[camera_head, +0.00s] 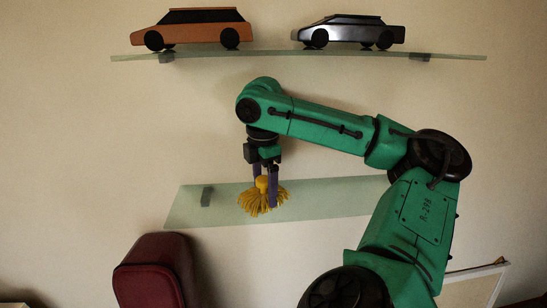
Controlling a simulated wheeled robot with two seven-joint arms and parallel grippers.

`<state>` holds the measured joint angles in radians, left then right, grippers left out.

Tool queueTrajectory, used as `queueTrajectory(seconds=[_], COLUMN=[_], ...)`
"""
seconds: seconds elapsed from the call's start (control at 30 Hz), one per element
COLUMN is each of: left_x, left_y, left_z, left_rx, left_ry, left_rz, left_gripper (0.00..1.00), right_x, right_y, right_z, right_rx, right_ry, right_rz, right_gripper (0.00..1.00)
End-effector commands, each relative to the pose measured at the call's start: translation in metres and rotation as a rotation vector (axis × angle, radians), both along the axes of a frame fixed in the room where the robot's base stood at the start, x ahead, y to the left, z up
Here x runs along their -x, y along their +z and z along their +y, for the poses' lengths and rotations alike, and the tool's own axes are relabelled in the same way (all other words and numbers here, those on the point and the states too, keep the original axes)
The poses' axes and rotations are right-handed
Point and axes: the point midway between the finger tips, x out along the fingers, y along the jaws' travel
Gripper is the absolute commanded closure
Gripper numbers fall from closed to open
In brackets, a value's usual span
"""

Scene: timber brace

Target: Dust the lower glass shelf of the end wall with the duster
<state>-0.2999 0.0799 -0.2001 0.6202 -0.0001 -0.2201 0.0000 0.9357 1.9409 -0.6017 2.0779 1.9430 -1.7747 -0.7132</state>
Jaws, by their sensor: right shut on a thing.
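The lower glass shelf (330,202) is a pale green pane on the wall, with a grey bracket near its left end. It carries no objects that I can see; my right arm hides its right end. The duster (262,200) has a yellow fringed head that shows over the left half of the shelf. My right gripper (264,187) points down, with its purple fingers shut on the duster from either side. I cannot tell whether the fringe touches the glass. My left gripper is not in view.
The upper glass shelf (280,54) holds an orange model car (196,28) and a silver model car (350,32). A dark red padded chair back (150,275) stands below left of the lower shelf. A pale framed panel (475,288) is at the lower right.

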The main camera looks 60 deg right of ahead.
Motion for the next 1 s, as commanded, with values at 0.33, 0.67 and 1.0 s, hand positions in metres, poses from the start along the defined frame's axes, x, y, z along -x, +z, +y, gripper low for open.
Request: queueTrajectory(seconds=[0.33, 0.67, 1.0], left_x=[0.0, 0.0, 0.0], left_y=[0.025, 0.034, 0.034], left_z=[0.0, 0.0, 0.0], left_rx=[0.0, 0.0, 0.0], left_ry=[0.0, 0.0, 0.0], left_rz=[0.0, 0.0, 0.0], left_gripper=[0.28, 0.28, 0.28], right_x=[-0.02, -0.044, -0.061], right_y=[0.002, -0.001, -0.001], right_z=[0.015, 0.032, 0.044], right_rx=[-0.002, -0.006, -0.008], right_ry=[0.002, 0.006, 0.007], right_rz=[0.002, 0.001, 0.001], right_gripper=[0.65, 0.65, 0.65])
